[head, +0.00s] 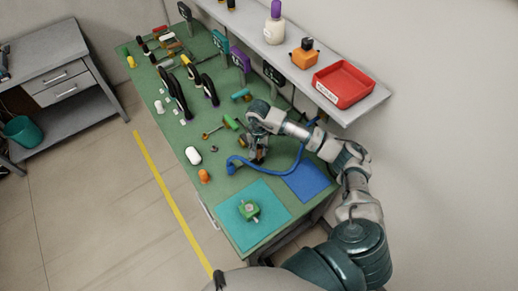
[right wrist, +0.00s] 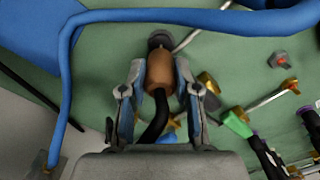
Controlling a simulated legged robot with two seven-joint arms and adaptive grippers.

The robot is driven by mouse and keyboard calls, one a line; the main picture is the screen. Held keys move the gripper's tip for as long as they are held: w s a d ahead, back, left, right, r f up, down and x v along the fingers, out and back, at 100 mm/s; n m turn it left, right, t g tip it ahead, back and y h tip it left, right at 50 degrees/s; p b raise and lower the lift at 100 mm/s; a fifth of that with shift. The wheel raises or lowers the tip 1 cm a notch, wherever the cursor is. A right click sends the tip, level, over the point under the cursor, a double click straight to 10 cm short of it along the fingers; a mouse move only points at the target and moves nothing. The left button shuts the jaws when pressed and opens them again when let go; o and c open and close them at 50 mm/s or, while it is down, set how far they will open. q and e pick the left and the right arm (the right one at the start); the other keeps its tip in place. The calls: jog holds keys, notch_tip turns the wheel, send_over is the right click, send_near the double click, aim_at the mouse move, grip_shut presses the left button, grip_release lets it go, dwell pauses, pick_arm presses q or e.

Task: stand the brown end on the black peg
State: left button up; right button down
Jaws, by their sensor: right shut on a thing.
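My right gripper (head: 257,153) is low over the green bench. In the right wrist view my right gripper (right wrist: 159,85) is shut on the brown end (right wrist: 159,73), with a finger on each side. A black hose (right wrist: 155,128) runs from the brown end back toward the palm. A dark round piece (right wrist: 160,39) shows just beyond the brown end; I cannot tell whether it is the black peg or whether the two touch. In the head view the gripper mostly hides the brown end. My left gripper is not in view.
A blue hose (head: 236,160) curves around the gripper and crosses the right wrist view. Tools crowd the bench's far part. A shelf with a red tray (head: 343,85) overhangs at right.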

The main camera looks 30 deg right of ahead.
aim_at(258, 154)
jog(key=shift+a, duration=0.2)
jog(key=shift+d, duration=0.2)
dwell(0.3)
jog(key=shift+a+b, duration=0.2)
jog(key=shift+b, duration=0.2)
jog(key=shift+d, duration=0.1)
dwell(0.7)
jog(key=shift+f+b, duration=1.6)
jog(key=shift+f, duration=0.05)
